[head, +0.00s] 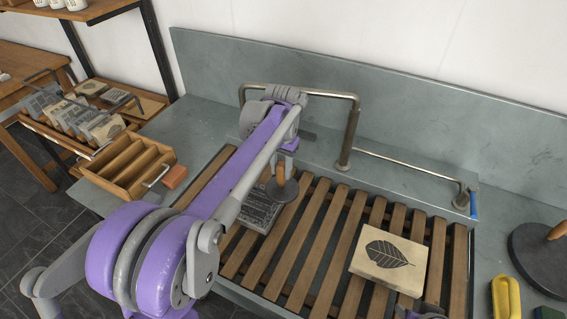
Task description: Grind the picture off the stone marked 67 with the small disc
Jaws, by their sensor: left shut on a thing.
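My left gripper (284,163) is shut on the upright wooden handle of the small disc (282,190). The dark disc is over the right part of a stone with a dark grey picture (247,210), on the slatted rack. I cannot tell whether the disc touches the stone, and my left arm hides part of it. A pale stone with a black leaf picture (390,259) lies on the slats to the right. I can read no number on either stone. A small part of my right gripper (420,311) shows at the bottom edge; its fingers cannot be made out.
The wooden slats (310,240) sit in a grey sink with a bent metal pipe (352,130) behind. A large dark disc with a wooden handle (535,262) stands at right, near a yellow-green thing (505,298). A wooden divided box (118,178) and a rack of stones are at left.

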